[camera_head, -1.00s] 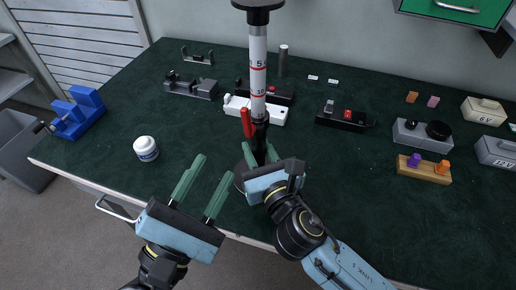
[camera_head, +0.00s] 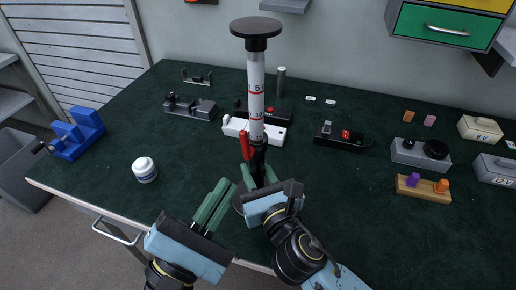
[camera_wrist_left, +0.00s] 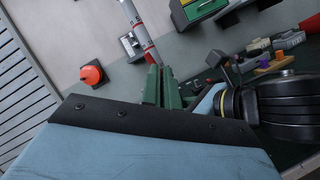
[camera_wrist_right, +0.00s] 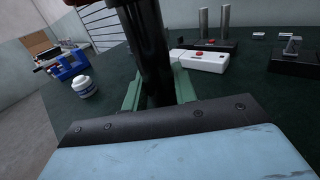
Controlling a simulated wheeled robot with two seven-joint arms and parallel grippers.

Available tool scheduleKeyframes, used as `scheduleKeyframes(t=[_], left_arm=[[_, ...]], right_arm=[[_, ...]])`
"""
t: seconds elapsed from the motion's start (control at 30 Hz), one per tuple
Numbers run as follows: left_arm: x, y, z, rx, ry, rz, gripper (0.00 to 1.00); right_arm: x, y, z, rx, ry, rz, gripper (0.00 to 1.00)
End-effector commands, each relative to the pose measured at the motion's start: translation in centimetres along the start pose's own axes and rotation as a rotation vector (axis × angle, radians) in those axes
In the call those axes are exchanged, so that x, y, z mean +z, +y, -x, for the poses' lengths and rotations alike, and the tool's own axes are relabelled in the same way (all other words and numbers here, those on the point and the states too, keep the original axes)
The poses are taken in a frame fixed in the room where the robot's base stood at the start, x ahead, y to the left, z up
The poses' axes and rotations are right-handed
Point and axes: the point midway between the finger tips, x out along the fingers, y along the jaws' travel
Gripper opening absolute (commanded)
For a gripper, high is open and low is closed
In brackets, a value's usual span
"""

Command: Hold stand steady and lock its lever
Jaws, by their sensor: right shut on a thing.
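The stand has a black disc top (camera_head: 256,28), a white scaled tube (camera_head: 256,90) with red marks and a black lower post (camera_head: 258,160). It is upright near the table's front edge. A red lever (camera_head: 245,147) points up beside the post, just left of it. My right gripper (camera_head: 258,178) is shut on the lower post, which also fills the middle of the right wrist view (camera_wrist_right: 150,55). My left gripper (camera_head: 222,200) is lower left of the stand, its green fingers together, empty and apart from the lever. The fingers also show in the left wrist view (camera_wrist_left: 160,86). The stand's base is partly hidden.
A white jar (camera_head: 144,170) stands to the left, and a blue block fixture (camera_head: 80,135) is farther left. A white device (camera_head: 255,133) and dark fixtures lie behind the stand. A wooden block with pegs (camera_head: 422,188) is at the right. Bare table lies between stand and jar.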

Motion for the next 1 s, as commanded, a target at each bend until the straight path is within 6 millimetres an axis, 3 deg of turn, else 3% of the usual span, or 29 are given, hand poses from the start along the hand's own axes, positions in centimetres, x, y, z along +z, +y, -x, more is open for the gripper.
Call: scheduleKeyframes(t=[0.3,0.5,0.8,1.0], left_arm=[[6.7,-3.6,-6.7,-0.235,-0.345,-0.002,0.0],[11.4,-6.2,-9.0,-0.435,-0.558,-0.056,0.0],[16.9,-10.1,-9.7,-0.779,-0.827,-0.234,0.0],[18.6,-12.2,-9.0,-1.029,-0.947,-0.422,0.0]], right_arm=[[0.0,0.1,0.0,0.002,-0.001,0.0,0.02],[0.0,0.1,0.0,0.001,-0.001,-0.001,0.02],[0.0,0.1,0.0,0.001,-0.001,-0.001,0.02],[0.0,0.1,0.0,0.001,-0.001,-0.001,0.02]])
